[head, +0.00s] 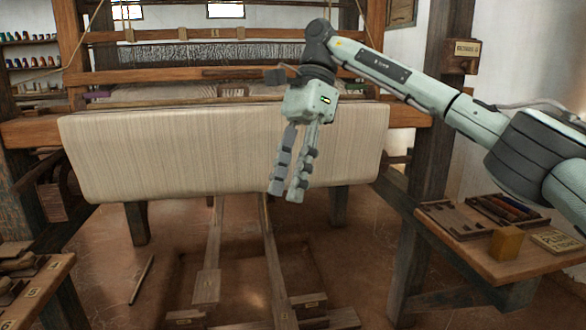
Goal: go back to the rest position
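My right gripper (286,190) hangs in front of the rolled cloth on the loom's front beam, its fingers pointing down. The two fingers lie close side by side in this slanted view, and I cannot tell how far apart they are. No object shows between them. My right arm comes in from the right at about the height of the loom's upper frame. My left gripper and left arm are not in view.
The wide cream cloth roll (150,155) spans the loom ahead. Wooden treadles (208,265) run below it over a pit. Another bench (45,295) stands at lower left. A thin stick (141,280) lies on the floor.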

